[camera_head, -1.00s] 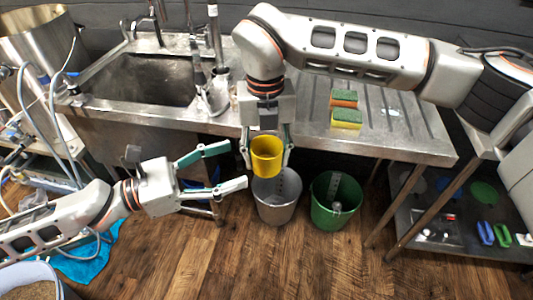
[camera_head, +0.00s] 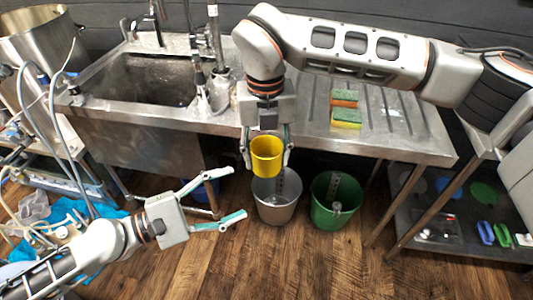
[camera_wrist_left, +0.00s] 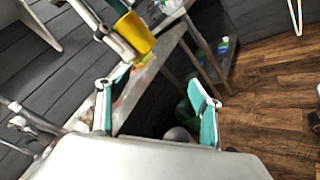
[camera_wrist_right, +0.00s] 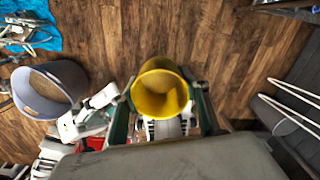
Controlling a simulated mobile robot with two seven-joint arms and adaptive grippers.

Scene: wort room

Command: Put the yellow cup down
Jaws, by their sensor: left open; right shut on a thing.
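The yellow cup (camera_head: 267,157) is held upright in my right gripper (camera_head: 266,160), which is shut on it in front of the sink counter's edge. In the head view the cup appears above the grey bucket. The right wrist view shows the cup (camera_wrist_right: 160,90) between the two fingers, its opening visible. The cup also shows in the left wrist view (camera_wrist_left: 135,35). My left gripper (camera_head: 238,195) is open and empty, lower left of the cup and apart from it.
A grey bucket (camera_head: 275,210) and a green bucket (camera_head: 335,215) stand on the wooden floor. The metal counter (camera_head: 405,140) carries two sponges (camera_head: 345,108); its right part is clear. A sink (camera_head: 155,80) is at left. A low shelf (camera_head: 460,247) with small items stands at right.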

